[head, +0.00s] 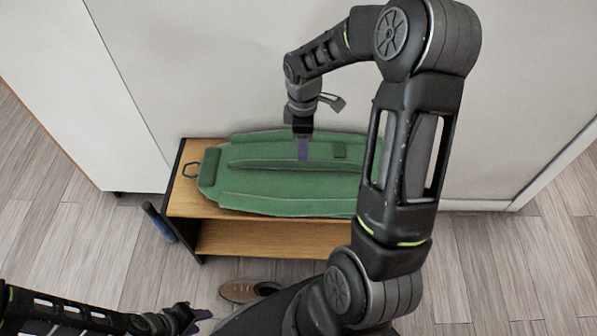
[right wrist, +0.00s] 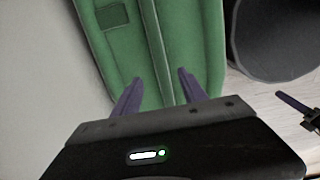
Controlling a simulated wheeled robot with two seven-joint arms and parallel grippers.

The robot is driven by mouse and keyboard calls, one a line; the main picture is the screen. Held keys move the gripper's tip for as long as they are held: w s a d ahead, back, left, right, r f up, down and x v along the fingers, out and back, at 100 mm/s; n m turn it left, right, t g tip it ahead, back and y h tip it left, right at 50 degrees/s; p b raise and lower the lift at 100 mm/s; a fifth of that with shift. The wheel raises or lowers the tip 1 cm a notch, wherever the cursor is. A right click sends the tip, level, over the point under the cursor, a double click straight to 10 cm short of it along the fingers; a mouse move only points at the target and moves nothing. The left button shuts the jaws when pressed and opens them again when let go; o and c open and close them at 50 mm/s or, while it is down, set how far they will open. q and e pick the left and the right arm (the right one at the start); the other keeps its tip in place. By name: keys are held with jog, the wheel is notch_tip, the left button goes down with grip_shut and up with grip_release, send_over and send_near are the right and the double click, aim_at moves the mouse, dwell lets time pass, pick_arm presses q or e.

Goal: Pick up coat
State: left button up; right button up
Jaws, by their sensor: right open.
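The green coat (head: 265,180) lies flat on top of a low wooden bench, its right end hidden behind my right arm. It also fills the upper middle of the right wrist view (right wrist: 150,45). My right gripper (head: 303,150) points down over the middle of the coat. In the right wrist view its two purple fingers (right wrist: 155,95) are apart, with green cloth beneath and between them; whether they touch it I cannot tell. My left gripper (head: 200,318) is low at the lower left, well away from the coat; its jaw state is unclear.
The wooden bench (head: 270,238) has a lower shelf and stands against a pale wall (head: 230,70). A brown shoe (head: 240,291) lies on the floor in front. A blue object (head: 160,223) is at the bench's left end. Wood floor (head: 90,235) is clear at left.

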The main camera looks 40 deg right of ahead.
aim_at(283, 170)
jog(key=shift+f, duration=1.35)
jog(key=shift+a+f+b, duration=0.1)
jog(key=shift+f+b, duration=0.75)
jog(key=shift+f, duration=1.75)
jog(key=shift+f, duration=0.15)
grip_shut()
